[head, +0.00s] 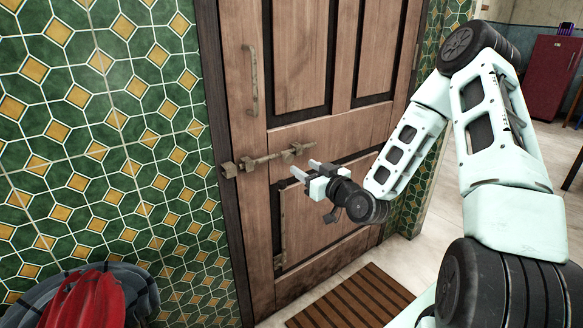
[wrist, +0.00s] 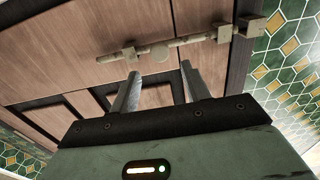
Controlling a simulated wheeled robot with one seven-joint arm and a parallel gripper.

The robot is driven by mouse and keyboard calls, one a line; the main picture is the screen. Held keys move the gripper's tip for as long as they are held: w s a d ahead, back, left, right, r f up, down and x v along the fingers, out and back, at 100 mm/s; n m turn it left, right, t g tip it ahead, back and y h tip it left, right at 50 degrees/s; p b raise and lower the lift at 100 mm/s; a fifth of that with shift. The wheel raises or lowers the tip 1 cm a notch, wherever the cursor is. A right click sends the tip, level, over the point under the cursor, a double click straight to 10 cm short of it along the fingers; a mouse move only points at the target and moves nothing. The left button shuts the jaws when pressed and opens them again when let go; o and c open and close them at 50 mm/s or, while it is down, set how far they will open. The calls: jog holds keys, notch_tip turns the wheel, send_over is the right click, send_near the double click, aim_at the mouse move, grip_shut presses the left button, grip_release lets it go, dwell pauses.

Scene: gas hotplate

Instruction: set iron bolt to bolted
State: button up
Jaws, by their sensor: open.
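The iron bolt (head: 270,158) is a brownish metal bar lying roughly level across the wooden door (head: 305,60), held by brackets. My gripper (head: 306,168) is open and empty, just below and in front of the bolt. In the wrist view its two fingers (wrist: 160,72) point towards the knob, apparently without touching it.
A vertical handle (head: 251,80) is on the door above the bolt. Green and yellow tiled wall (head: 110,150) flanks the door. A red bag (head: 88,300) is at bottom left, a slatted mat (head: 355,300) lies on the floor, and a red cabinet (head: 552,75) stands far right.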

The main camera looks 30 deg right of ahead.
aim_at(290, 158)
jog(key=w, duration=0.7)
jog(key=shift+w+a, duration=0.1)
jog(key=shift+a, duration=0.05)
